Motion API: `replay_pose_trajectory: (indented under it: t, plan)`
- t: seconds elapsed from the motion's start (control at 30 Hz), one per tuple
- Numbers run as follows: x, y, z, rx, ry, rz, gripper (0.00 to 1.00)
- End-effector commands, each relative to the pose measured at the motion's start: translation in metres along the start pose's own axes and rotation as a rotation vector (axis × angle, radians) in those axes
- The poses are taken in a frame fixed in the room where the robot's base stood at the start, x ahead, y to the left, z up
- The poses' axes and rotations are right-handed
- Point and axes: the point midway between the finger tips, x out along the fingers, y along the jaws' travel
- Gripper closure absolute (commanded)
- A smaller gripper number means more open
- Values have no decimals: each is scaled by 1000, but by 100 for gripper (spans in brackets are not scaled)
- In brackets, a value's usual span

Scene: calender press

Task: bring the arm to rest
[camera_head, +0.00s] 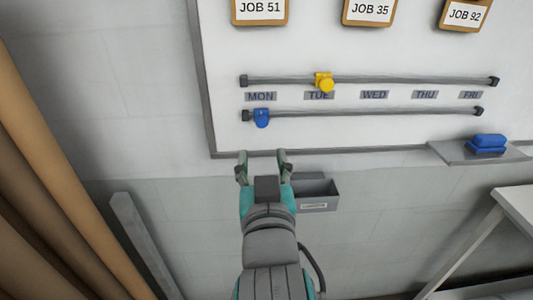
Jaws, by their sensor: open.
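My gripper (263,162) is in the lower middle of the head view, at the end of my raised arm. Its two fingers are spread apart with nothing between them. The fingertips show in front of the lower edge of a white planning board (370,45). I cannot tell how far the gripper is from the board. On the board, a yellow slider (324,82) sits on the upper rail above TUE. A blue slider (261,118) sits on the lower rail below MON, a little above the gripper in the picture.
A small grey box (318,198) on the wall shows just right of my gripper, partly hidden. A shelf (457,154) with a blue eraser (488,142) is at the right. A white table (515,205) is at lower right. A tan curtain-like panel (50,150) is at the left.

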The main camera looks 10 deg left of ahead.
Motion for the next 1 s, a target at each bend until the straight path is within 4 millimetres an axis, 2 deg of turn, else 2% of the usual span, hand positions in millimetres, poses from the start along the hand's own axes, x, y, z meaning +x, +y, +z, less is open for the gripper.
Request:
replay_pose_trajectory:
  t: [0.17,0.27,0.47,0.67,0.87,1.0]
  plan:
    - [0,2,4,-4,-2,1,47]
    - [0,9,20,-18,-10,5,47]
    - [-8,36,79,-68,-36,13,47]
    - [-29,67,141,-107,-64,20,47]
    - [-62,96,197,-128,-96,27,47]
    - [-91,114,232,-131,-119,35,47]
